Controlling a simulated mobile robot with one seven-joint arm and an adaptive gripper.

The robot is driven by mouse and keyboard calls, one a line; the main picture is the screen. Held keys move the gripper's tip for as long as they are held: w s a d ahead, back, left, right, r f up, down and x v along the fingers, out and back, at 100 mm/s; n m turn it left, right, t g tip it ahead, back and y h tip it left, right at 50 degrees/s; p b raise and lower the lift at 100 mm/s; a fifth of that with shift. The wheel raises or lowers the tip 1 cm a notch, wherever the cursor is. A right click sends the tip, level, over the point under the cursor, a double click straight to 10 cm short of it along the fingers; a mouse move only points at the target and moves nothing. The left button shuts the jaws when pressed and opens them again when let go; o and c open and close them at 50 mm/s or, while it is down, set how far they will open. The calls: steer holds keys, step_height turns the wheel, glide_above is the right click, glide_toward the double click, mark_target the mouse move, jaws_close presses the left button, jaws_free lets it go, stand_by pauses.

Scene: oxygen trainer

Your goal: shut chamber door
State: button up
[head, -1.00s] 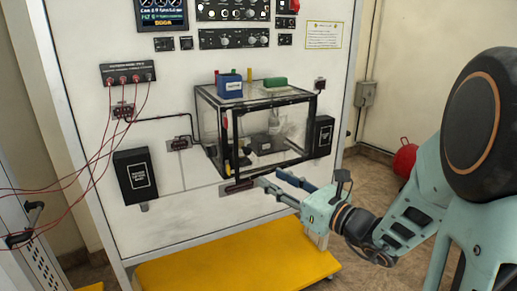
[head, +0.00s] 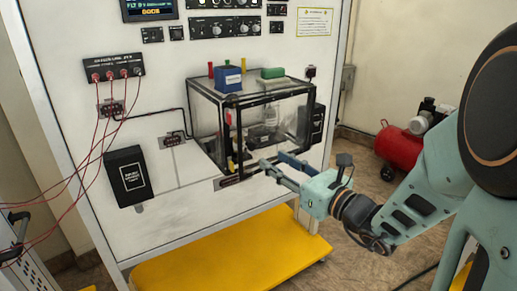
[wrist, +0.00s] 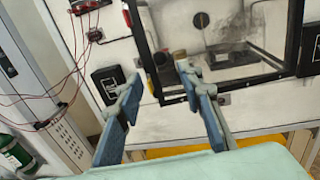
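The chamber (head: 208,118) is a clear box with a black frame, mounted on the white panel. Its black-edged front (head: 273,97) faces my side; I cannot tell for sure how far the door stands from the box. In the wrist view the black frame (wrist: 225,84) fills the upper right, with a dark cylinder inside. My gripper (head: 274,160) is in front of the chamber's lower front edge, fingers apart and empty. In the wrist view my gripper (wrist: 160,82) shows its two blue fingers spread, tips over the frame's lower left corner. Contact cannot be told.
A blue block (head: 228,77) and a green block (head: 272,73) sit on the chamber top. A black box (head: 128,175) is on the panel at left, with red cables (head: 85,155). A yellow base shelf (head: 215,255) lies below. A red tank (head: 398,148) stands right.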

mark_target(254, 148)
steer(key=p+x, duration=0.1)
steer(key=x, duration=0.7)
steer(key=shift+a, duration=0.1)
jaws_close()
